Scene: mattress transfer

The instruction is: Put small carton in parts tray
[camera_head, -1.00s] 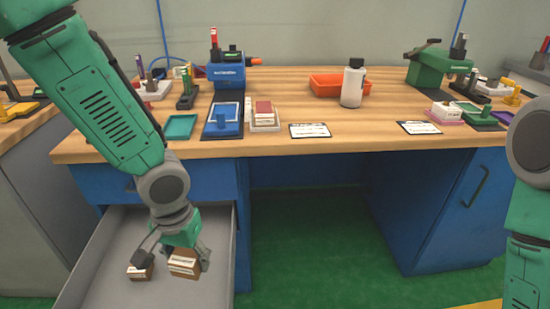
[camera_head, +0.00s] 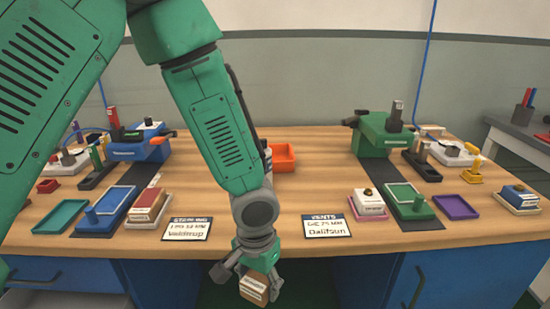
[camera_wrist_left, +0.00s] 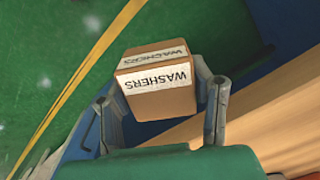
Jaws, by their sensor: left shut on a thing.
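My left gripper (camera_head: 249,280) is shut on a small brown carton (camera_head: 254,290) with a white label, in front of the table's front edge and below the top. In the left wrist view, the carton (camera_wrist_left: 165,103) reads "WASHERS" and sits between the two fingers (camera_wrist_left: 160,96). Which container is the parts tray is not marked. An orange tray (camera_head: 284,158) stands at the back middle, partly behind my left forearm. A teal tray (camera_head: 60,222) lies at the left and a purple tray (camera_head: 456,207) at the right; both look empty. My right gripper is not in view.
The wooden tabletop (camera_head: 290,190) is clear around the middle. Two label cards (camera_head: 187,229) (camera_head: 327,226) lie near the front edge. Blue and green fixtures stand left and right. A grey drawer (camera_head: 65,299) is open at lower left.

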